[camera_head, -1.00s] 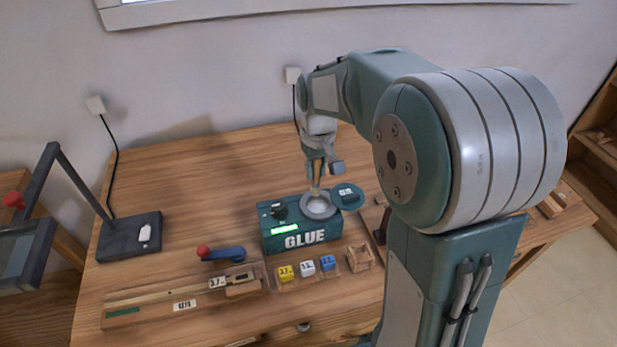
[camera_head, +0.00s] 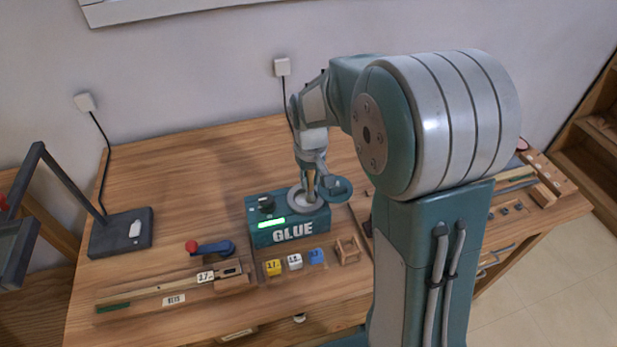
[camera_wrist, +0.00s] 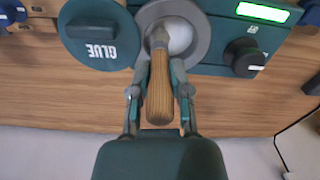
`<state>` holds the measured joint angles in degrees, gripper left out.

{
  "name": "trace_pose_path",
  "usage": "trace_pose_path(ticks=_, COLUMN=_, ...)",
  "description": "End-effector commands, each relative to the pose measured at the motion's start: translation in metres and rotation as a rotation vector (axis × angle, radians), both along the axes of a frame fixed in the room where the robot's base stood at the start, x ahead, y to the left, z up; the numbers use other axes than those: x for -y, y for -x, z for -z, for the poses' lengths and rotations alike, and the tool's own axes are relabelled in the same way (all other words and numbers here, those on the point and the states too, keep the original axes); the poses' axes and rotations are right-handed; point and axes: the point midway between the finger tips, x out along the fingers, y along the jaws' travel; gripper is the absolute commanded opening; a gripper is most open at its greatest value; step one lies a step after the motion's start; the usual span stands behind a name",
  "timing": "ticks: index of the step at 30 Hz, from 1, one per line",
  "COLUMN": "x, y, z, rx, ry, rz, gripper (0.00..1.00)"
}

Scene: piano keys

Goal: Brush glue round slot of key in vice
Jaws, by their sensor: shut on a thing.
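My gripper (camera_head: 311,184) is over the teal glue box (camera_head: 290,232). The wrist view shows its two fingers (camera_wrist: 160,76) shut on the brush's wooden handle (camera_wrist: 160,100). The brush's lower end is in the round grey glue pot (camera_wrist: 200,32), over pale glue; its bristles are hidden. A pale wooden key (camera_head: 150,295) with a green end lies at the front left. Its right end is at a wooden block, with a red-knobbed blue lever (camera_head: 215,247) behind it. I cannot make out the key's slot.
The teal GLUE lid (camera_wrist: 98,35) is beside the pot. Yellow (camera_head: 273,267), white (camera_head: 294,262) and blue (camera_head: 316,256) blocks stand in front of the box. A dark lamp base (camera_head: 120,233) stands at the left. The table's back left is clear.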

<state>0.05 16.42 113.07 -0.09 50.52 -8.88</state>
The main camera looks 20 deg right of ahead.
Motion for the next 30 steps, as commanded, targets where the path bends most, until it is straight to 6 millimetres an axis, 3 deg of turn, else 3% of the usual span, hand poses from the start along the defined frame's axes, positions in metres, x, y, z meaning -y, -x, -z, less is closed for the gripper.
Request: trace_pose_path(ticks=30, x=-0.0011, y=-0.0001, z=0.0063, rx=0.0, ry=0.0, rz=-0.002, gripper=0.0)
